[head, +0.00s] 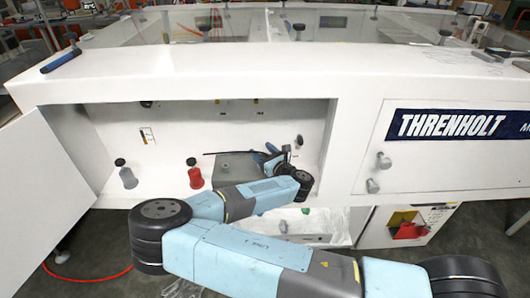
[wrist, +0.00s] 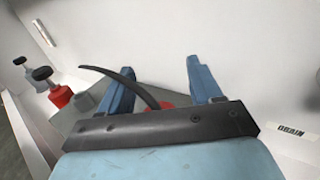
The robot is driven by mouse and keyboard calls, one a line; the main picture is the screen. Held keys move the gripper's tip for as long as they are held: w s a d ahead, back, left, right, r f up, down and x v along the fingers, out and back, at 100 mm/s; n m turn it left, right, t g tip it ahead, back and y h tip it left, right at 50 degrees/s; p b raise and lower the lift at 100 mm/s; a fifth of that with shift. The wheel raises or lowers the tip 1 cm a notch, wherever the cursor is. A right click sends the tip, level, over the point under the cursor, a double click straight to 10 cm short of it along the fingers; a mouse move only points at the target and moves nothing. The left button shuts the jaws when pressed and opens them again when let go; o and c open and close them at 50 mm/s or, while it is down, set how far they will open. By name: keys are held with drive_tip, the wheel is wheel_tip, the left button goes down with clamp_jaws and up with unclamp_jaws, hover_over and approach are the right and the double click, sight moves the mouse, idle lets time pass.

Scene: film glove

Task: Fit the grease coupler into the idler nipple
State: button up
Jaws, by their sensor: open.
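My gripper (wrist: 158,70) is open, its two blue fingers apart inside the cabinet compartment. It also shows small at the end of my arm in the head view (head: 277,159). A black curved hose-like piece (wrist: 125,80) runs from upper left down between the fingers in the wrist view; I cannot tell whether it touches them or is the grease coupler. A red round part (wrist: 163,105) shows low between the fingers, partly hidden by the wrist. I cannot make out the idler nipple for sure.
A grey box or plate (head: 236,164) sits in the white compartment. A red bottle (head: 195,178) and a grey bottle (head: 128,178) with black knobs stand left of it. The open door (head: 40,195) is at left.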

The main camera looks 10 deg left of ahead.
drive_tip(key=shift+s+d, duration=0.1)
drive_tip(key=v, duration=1.3)
drive_tip(key=shift+s+d, duration=0.2)
drive_tip(key=shift+s, duration=0.05)
drive_tip(key=shift+s, duration=0.1)
